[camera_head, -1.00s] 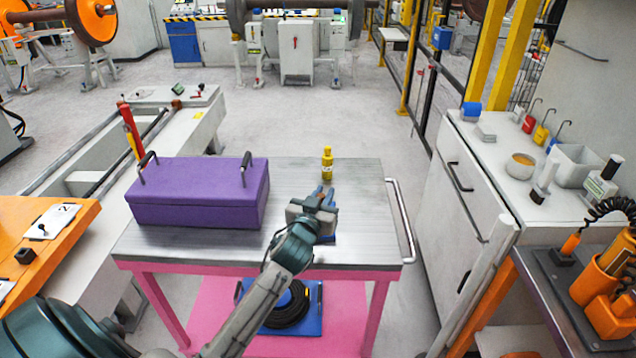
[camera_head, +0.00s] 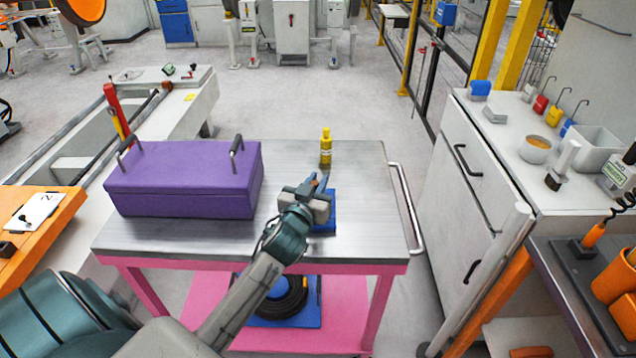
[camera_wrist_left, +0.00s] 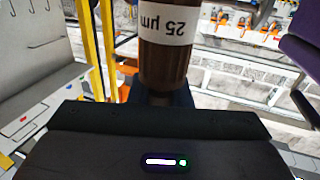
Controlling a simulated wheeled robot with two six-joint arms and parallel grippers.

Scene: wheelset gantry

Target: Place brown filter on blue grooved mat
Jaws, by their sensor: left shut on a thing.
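The brown filter (camera_wrist_left: 163,66), a dark brown cylinder with a white "25 µm" label, shows upside down in the left wrist view. My left gripper (camera_head: 318,183) is shut on it; the fingers show only in part in the wrist view. The blue mat (camera_head: 323,228) lies on the metal tabletop, partly covered from view by my left gripper. Its grooves are too small to make out. I cannot tell whether the filter touches the mat. My right gripper is not in view.
A purple toolbox (camera_head: 183,186) stands on the left of the trolley top (camera_head: 370,235). A rail handle (camera_head: 405,208) runs along the trolley's right edge. The tabletop right of the mat is clear.

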